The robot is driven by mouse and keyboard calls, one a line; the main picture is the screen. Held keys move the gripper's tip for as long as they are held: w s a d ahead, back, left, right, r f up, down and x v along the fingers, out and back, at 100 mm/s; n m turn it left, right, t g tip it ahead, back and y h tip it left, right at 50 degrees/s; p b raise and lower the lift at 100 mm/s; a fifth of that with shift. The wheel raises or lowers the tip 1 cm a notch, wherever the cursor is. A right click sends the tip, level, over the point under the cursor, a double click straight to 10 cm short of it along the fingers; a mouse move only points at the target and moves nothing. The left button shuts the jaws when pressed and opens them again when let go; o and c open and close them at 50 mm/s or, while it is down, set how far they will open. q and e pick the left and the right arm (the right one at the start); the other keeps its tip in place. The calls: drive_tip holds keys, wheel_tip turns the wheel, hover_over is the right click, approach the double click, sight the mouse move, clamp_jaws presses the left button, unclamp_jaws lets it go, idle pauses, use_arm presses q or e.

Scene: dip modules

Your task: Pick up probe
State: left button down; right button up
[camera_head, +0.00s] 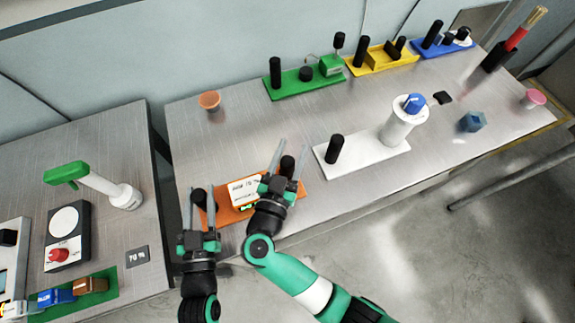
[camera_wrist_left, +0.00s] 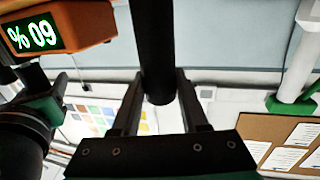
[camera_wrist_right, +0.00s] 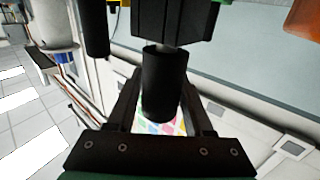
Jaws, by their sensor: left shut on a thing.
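The orange module (camera_head: 230,212) lies at the front left of the long table, with a white label (camera_head: 245,190) and a small green display. A black cylinder (camera_head: 198,198) stands at its left end and another (camera_head: 287,165) at its right end. My left gripper (camera_head: 201,202) is shut on the left cylinder, which shows between its fingers in the left wrist view (camera_wrist_left: 155,50). My right gripper (camera_head: 288,163) is open, with its fingers on both sides of the right cylinder, also seen in the right wrist view (camera_wrist_right: 165,85). Which cylinder is the probe I cannot tell.
A white module (camera_head: 365,162) with a black post and blue-topped bottle stands to the right. Green (camera_head: 300,88), yellow (camera_head: 380,60) and blue (camera_head: 440,50) modules line the back. An orange cup (camera_head: 209,100) stands behind my grippers. A separate left bench holds a green-headed device (camera_head: 100,185).

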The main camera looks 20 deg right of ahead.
clamp_jaws()
drive_tip(key=shift+r, duration=0.15)
use_arm(q)
drive_tip(key=shift+c, duration=1.7)
unclamp_jaws()
use_arm(e)
wheel_tip(320, 180, up, 10)
use_arm(q)
wheel_tip(320, 180, up, 8)
drive_tip(key=p, duration=0.7)
drive_tip(key=shift+f, duration=0.2)
use_arm(e)
wheel_tip(320, 180, up, 7)
